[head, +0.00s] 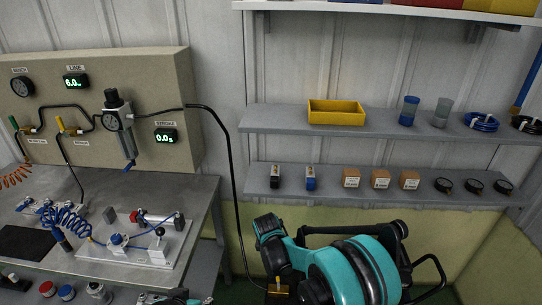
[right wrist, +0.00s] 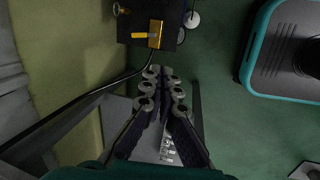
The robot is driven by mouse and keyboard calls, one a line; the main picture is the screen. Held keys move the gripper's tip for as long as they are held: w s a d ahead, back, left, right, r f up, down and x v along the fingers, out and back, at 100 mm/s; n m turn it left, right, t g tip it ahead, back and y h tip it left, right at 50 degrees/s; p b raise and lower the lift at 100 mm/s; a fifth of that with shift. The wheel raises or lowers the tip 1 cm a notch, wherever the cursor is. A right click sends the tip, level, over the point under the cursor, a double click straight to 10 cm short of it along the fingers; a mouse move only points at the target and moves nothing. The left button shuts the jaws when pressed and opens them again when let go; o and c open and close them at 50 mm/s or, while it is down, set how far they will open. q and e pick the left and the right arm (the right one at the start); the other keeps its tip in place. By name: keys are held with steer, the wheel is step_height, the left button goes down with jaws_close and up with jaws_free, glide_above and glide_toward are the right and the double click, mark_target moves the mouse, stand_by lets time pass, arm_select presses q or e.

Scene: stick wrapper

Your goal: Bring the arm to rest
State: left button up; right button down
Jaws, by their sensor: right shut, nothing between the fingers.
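My right gripper (right wrist: 161,78) is in the right wrist view, with its dark fingers drawn together at the tips and nothing between them. It hangs over the green floor. A dark box with a brass block and yellow lever (right wrist: 155,35) lies just beyond the fingertips in that picture, with no clear contact. The same yellow lever (head: 278,289) shows at the bottom of the head view. My teal and black arm (head: 345,270) fills the lower right there. A grey and teal part at the bottom edge is cut off, and I cannot tell what it is.
The grey workbench (head: 200,215) at left carries a white fixture plate (head: 95,254) with fittings. A black hose (head: 234,190) runs from the regulator (head: 112,121) down to the brass block. Two wall shelves (head: 375,198) hold a yellow bin (head: 336,112) and small parts.

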steer(key=s+d+r+m+t+y, duration=0.1)
steer(key=s+d+r+m, duration=0.35)
steer(key=r, duration=0.35)
steer(key=s+d+r+m+t, duration=0.1)
steer(key=s+d+r+m, duration=0.2)
steer(key=s+d+r, duration=0.3)
steer(key=s+d+r+m+t, duration=0.1)
steer(key=s+d+r+m, duration=0.1)
steer(key=s, duration=0.5)
steer(key=s+d+r+m+t, duration=0.1)
steer(key=s+d+r+m, duration=0.1)
steer(key=s+d+m, duration=0.2)
steer(key=s+m, duration=0.2)
steer(key=shift+s+t, duration=0.3)
steer(key=shift+s, duration=0.05)
steer(key=shift+w+m, duration=0.1)
steer(key=shift+m, duration=0.15)
